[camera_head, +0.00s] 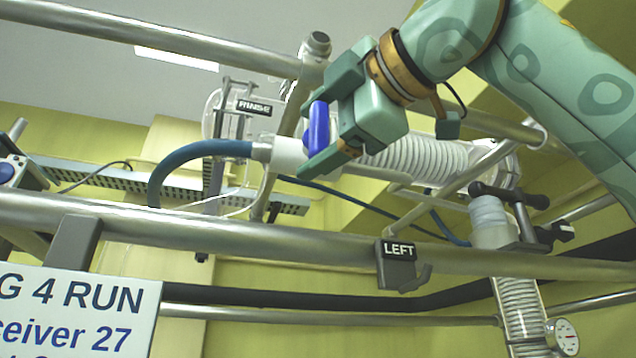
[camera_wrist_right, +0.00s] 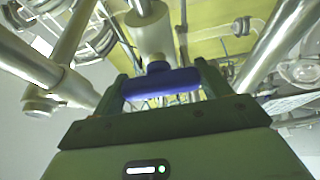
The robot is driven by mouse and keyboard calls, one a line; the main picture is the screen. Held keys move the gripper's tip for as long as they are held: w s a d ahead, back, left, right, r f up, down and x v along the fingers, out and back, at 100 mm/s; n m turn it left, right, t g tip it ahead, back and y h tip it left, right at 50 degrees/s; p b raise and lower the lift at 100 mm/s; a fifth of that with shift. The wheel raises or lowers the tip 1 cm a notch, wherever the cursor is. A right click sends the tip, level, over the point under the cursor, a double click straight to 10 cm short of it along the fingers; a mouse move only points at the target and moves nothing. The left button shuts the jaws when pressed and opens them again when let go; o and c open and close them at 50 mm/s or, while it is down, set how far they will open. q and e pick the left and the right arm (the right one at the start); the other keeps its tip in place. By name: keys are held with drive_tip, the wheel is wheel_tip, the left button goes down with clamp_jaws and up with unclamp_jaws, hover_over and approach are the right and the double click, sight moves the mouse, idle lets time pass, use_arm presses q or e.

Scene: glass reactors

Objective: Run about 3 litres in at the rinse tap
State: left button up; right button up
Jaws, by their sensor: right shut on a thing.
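The rinse tap's blue handle (camera_head: 318,127) sits on a white fitting (camera_head: 289,154), with a blue hose (camera_head: 195,153) bending away to the left. A black RINSE label (camera_head: 254,107) hangs just behind it. My right gripper (camera_head: 308,135) is shut on the blue handle. In the right wrist view the handle (camera_wrist_right: 160,84) lies crosswise between the two fingers of my right gripper (camera_wrist_right: 162,88). The glass behind the label is partly hidden by pipes, and I cannot make out a liquid level. My left gripper does not show.
Steel rails (camera_head: 200,219) cross in front and above. A LEFT hook label (camera_head: 398,252) hangs on the front rail. A black-handled valve (camera_head: 508,196) and a round gauge (camera_head: 566,337) stand at the right. A white sign (camera_head: 75,310) is at lower left.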

drive_tip(key=o, duration=1)
drive_tip(key=b+v, duration=0.2)
drive_tip(key=v, duration=1.4)
drive_tip(key=shift+s+d+f+b, duration=0.1)
drive_tip(key=shift+d+b, duration=0.1)
drive_tip(key=shift+b, duration=0.1)
